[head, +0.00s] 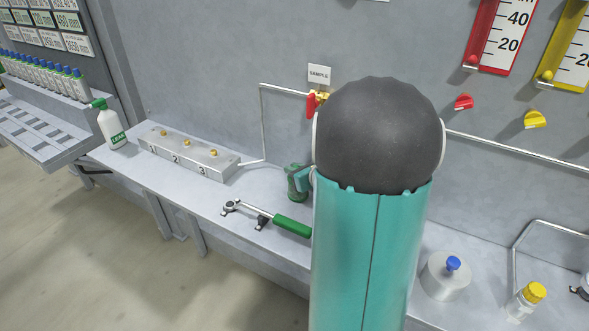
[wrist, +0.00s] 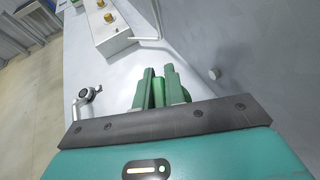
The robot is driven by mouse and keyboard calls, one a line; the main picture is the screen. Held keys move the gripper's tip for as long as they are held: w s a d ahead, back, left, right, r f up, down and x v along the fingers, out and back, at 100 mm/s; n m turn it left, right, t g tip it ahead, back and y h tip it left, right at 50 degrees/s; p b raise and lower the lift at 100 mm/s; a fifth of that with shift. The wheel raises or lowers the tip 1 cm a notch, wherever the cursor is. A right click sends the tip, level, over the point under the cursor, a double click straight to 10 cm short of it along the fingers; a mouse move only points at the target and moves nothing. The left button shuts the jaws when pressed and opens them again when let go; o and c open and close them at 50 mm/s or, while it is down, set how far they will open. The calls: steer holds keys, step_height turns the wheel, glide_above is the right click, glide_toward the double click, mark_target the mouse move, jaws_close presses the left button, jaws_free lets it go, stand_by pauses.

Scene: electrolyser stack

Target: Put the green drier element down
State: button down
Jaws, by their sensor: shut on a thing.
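The green drier element (head: 293,188) is a dark green cylinder, upright just left of my arm in the head view. My gripper (head: 303,178) is shut on it, and my arm hides part of its right side. In the wrist view my gripper's fingers (wrist: 160,88) close around the green element (wrist: 158,94), of which only a narrow strip shows. The element is at or very near the grey bench top (head: 262,196); I cannot tell whether its base touches.
A torque wrench (head: 292,226) with a green handle lies in front on the bench. A numbered metal block (head: 190,156) stands at the left, with a white bottle (head: 111,128) beyond. A red-handled sample valve (head: 313,102) is on the wall behind. Bare bench lies between block and element.

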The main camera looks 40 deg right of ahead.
steer(key=shift+f, duration=0.15)
steer(key=c, duration=1.5)
jaws_free()
